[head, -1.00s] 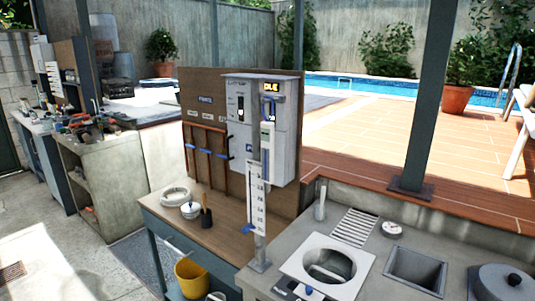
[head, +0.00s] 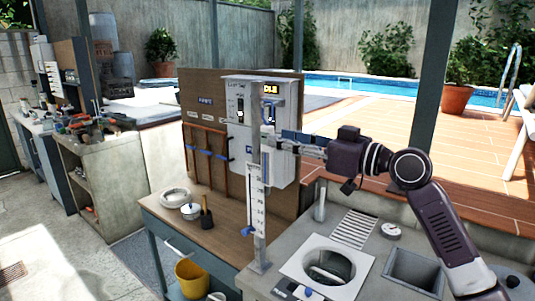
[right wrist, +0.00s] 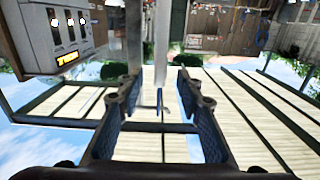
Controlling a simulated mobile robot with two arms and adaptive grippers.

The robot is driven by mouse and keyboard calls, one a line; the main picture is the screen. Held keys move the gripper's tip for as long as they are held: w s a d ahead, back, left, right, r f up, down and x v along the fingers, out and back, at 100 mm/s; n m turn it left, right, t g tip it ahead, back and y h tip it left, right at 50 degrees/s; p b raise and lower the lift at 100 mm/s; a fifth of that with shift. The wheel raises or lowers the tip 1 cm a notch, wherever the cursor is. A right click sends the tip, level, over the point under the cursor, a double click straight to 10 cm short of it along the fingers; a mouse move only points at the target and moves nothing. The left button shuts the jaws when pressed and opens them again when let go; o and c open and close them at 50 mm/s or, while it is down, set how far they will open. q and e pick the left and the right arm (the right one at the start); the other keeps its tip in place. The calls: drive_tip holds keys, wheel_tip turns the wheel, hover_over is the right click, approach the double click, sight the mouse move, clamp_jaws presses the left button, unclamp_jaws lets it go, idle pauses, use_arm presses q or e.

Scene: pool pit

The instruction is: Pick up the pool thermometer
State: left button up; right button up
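A slim pale upright object, which looks like the pool thermometer (head: 267,129), hangs by the grey post in front of the control box. In the head view its lower part is partly hidden by my gripper. In the right wrist view, a pale upright strip that seems to be the thermometer (right wrist: 161,45) lies in line with the gap between the fingers. My right gripper (head: 282,142) reaches in from the right, its fingertips close to the post. It also shows in the right wrist view (right wrist: 158,84), fingers wide apart and nothing clamped. Contact cannot be told. My left gripper is out of view.
The grey post (head: 258,238) carries a white scale board (head: 257,205) just below the gripper. The control box (head: 237,150) is close behind. A wooden bench (head: 218,235) holds bowls and a brush. The counter with a round basin (head: 285,268) lies below my right arm.

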sight(273, 133)
drive_tip(key=p+x, duration=0.2)
drive_tip(key=x, duration=0.1)
drive_tip(key=p+x, duration=0.1)
drive_tip(key=shift+a+r, duration=0.15)
drive_tip(key=shift+r, duration=0.2)
drive_tip(key=shift+w+a+f, duration=0.2)
drive_tip(key=shift+w+a, duration=0.15)
clamp_jaws()
